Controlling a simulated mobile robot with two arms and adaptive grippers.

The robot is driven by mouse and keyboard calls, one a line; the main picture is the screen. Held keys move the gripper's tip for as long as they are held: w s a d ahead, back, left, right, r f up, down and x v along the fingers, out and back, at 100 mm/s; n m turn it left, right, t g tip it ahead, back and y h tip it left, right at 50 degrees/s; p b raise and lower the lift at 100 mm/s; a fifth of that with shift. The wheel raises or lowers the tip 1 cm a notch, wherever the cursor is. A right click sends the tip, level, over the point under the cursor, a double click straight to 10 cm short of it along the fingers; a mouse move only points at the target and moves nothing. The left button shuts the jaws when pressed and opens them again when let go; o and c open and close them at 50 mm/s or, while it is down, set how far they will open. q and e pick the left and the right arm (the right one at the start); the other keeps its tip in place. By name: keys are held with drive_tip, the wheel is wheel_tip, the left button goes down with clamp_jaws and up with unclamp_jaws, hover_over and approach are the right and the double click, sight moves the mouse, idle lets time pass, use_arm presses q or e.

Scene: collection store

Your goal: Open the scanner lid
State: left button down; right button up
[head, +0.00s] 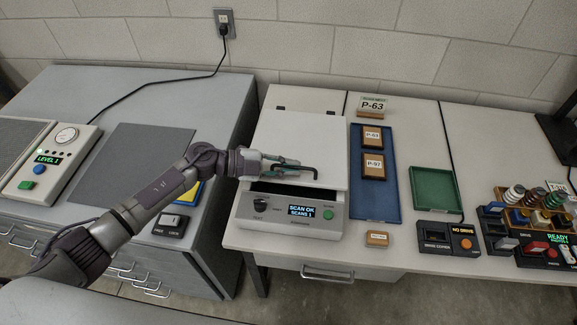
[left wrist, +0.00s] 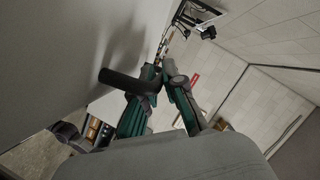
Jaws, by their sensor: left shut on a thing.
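The scanner (head: 290,225) stands on the light table, its display reading "SCAN OK, SCANS 1". Its white lid (head: 312,135) is tilted up a little, with a dark gap along its front edge above the base. My left gripper (head: 285,163) reaches in from the left over the lid and is shut on the black lid handle (head: 313,171). In the left wrist view, the teal fingers (left wrist: 158,80) are at the dark handle (left wrist: 128,83), beside the pale lid surface (left wrist: 60,60). The fingers hide part of the handle. My right gripper is not in view.
A blue tray (head: 375,207) with labelled blocks and a green tray (head: 436,203) lie right of the scanner. A small block (head: 377,238) lies in front. A level device (head: 50,165) and grey mat (head: 112,200) are on the left cabinet. The wall stands behind.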

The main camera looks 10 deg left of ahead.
use_arm(q)
drive_tip(key=w+r+n+g+p, duration=0.1)
drive_tip(key=w+r+p, duration=0.2)
drive_tip(key=r, duration=0.3)
drive_tip(key=w+r+n+g+p, duration=0.1)
drive_tip(key=w+r+n+p, duration=0.1)
drive_tip(key=w+r+p, duration=0.2)
drive_tip(key=shift+r+n+y+p, duration=0.3)
drive_tip(key=shift+r+p, duration=0.25)
drive_tip(key=shift+r, duration=0.85)
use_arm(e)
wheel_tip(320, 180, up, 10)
use_arm(q)
drive_tip(key=shift+w, duration=0.1)
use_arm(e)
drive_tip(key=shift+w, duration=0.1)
use_arm(q)
drive_tip(key=c, duration=1.5)
unclamp_jaws()
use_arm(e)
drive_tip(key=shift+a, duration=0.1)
use_arm(q)
drive_tip(key=v, duration=1.2)
drive_tip(key=shift+w, duration=0.2)
drive_tip(key=shift+a, duration=0.1)
